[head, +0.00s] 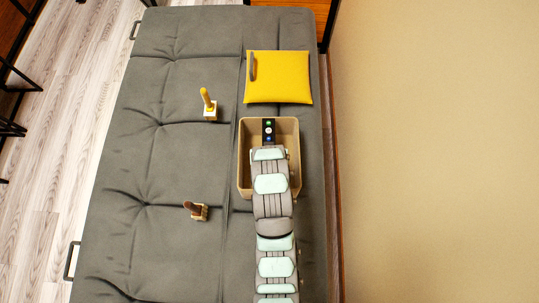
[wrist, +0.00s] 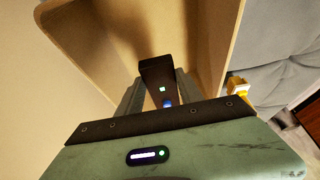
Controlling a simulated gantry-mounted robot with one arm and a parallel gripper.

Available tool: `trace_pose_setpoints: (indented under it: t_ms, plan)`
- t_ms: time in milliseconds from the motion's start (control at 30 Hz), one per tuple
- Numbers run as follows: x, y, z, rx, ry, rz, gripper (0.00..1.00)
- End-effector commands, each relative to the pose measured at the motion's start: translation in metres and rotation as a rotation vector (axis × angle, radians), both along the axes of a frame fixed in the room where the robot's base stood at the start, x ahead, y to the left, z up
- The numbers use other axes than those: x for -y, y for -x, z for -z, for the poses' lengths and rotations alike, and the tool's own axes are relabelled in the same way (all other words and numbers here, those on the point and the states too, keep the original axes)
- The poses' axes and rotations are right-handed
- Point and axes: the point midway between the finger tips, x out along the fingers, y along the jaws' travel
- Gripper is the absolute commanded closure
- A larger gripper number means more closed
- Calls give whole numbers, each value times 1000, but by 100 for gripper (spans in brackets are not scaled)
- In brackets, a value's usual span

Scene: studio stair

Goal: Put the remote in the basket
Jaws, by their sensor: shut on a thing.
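The remote (head: 268,131) is dark and slim, with small coloured buttons. In the head view it shows at the far end of my arm, over the tan basket (head: 242,170). In the wrist view the remote (wrist: 157,74) stands between the two fingers of my gripper (wrist: 158,92), which is shut on it. The basket's inner walls (wrist: 100,40) rise close around it there. I cannot tell whether the remote touches the basket floor. My arm hides much of the basket's inside in the head view, and the fingers are hidden there.
The basket stands on a grey tufted couch (head: 185,165). A yellow cushion (head: 285,80) with a dark grey item (head: 252,66) on its left edge lies behind it. Two small stands, one with a yellow peg (head: 208,104) and one brown (head: 196,210), are to the left. A wall (head: 440,150) borders the right.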

Motion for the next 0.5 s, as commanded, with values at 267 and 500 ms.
trace_pose_setpoints:
  t_ms: [267,500]
  plan:
    - [0,0,61,-3,-1,0,100]
    - [0,0,77,1,-1,0,100]
